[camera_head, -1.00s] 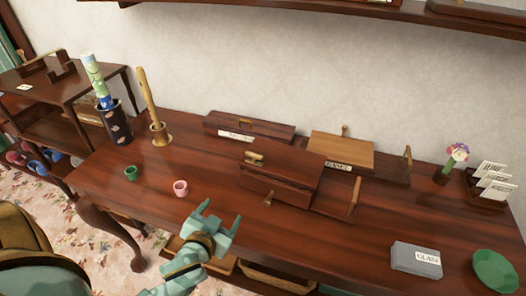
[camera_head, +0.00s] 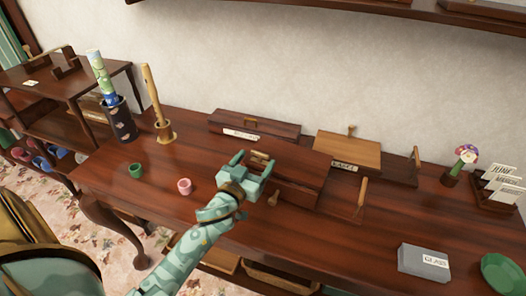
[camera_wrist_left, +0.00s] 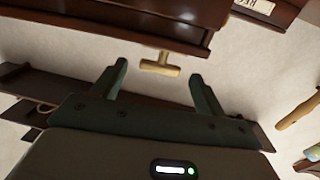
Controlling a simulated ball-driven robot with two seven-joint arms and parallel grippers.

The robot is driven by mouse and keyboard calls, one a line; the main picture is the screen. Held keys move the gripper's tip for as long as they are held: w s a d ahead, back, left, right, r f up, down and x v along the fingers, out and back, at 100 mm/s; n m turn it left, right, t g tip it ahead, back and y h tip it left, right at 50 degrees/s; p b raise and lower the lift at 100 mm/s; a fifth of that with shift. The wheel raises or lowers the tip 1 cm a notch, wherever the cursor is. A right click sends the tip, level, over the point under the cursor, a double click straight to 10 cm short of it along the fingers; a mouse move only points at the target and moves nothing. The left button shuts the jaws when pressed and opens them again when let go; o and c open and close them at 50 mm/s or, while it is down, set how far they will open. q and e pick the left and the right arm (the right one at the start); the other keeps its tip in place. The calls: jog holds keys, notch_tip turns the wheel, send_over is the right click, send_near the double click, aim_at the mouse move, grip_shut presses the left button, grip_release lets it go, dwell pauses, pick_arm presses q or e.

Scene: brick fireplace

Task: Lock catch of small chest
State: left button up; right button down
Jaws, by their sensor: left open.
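A dark wooden small chest (camera_head: 305,170) stands mid-table in the head view, with a brass catch (camera_head: 262,156) near its left end. In the left wrist view a T-shaped brass catch (camera_wrist_left: 160,65) sticks out by the edge of a dark wooden body (camera_wrist_left: 110,22). My left gripper (camera_head: 255,165) is open at the chest's left end and hides part of it. In the wrist view its two fingers (camera_wrist_left: 158,82) stand apart, one on each side of the catch, which appears untouched just beyond the fingertips. I cannot tell how far the catch is turned. My right gripper is not in view.
A long labelled box (camera_head: 255,125) lies behind the chest, and a light-lidded box (camera_head: 348,150) stands right. Green (camera_head: 136,171) and pink (camera_head: 184,186) cups stand left. A grey box (camera_head: 423,262) and green dish (camera_head: 501,273) lie at the front right. The left table surface is mostly clear.

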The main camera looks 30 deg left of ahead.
aim_at(259, 156)
pick_arm(q)
jog(key=w, duration=0.5)
jog(key=shift+w+a+b, duration=0.3)
jog(key=shift+a, duration=0.05)
jog(key=c, duration=1)
